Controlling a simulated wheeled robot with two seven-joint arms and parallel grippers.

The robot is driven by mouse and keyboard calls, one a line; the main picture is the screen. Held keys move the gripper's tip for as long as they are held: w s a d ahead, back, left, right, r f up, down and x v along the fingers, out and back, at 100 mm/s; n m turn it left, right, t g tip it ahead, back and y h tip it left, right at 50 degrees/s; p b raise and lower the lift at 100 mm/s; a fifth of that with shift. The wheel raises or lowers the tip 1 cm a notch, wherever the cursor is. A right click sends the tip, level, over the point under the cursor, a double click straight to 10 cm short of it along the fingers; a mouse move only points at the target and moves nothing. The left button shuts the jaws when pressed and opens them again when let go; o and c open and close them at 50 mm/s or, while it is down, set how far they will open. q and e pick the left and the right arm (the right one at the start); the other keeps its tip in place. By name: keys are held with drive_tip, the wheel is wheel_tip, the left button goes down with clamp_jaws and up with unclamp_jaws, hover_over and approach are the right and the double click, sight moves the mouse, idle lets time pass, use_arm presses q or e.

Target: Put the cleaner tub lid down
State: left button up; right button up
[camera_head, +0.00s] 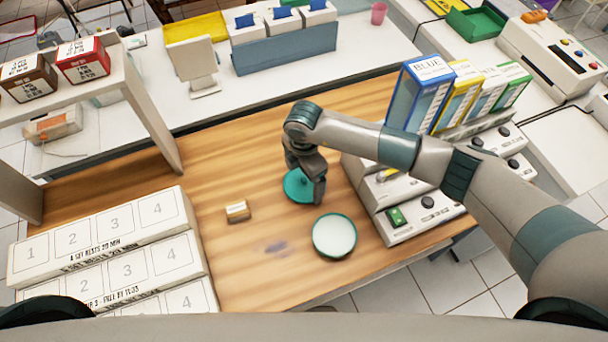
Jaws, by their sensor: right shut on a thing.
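The teal cleaner tub lid (297,187) is at my right gripper (312,192), low over the wooden table, left of the grey control units. The gripper is shut on the lid and covers part of it. I cannot tell whether the lid touches the table. The open tub (334,236), round with a teal rim and a pale inside, stands on the table just below and right of the lid in the picture. My left gripper is not in view.
A small tan-and-white block (237,211) lies left of the tub. Numbered white trays (105,240) fill the left side. Grey units with knobs (425,215) and coloured boxes (420,95) stand on the right. Wooden table (225,150) is bare behind the block.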

sight(304, 180)
drive_tip(key=shift+f, duration=0.25)
drive_tip(key=shift+f, duration=0.15)
drive_tip(key=o, duration=0.7)
drive_tip(key=shift+r, duration=0.25)
wheel_tip(304, 180, up, 12)
drive_tip(key=b, duration=0.4)
drive_tip(key=shift+b, duration=0.4)
drive_tip(key=shift+s+f, duration=0.15)
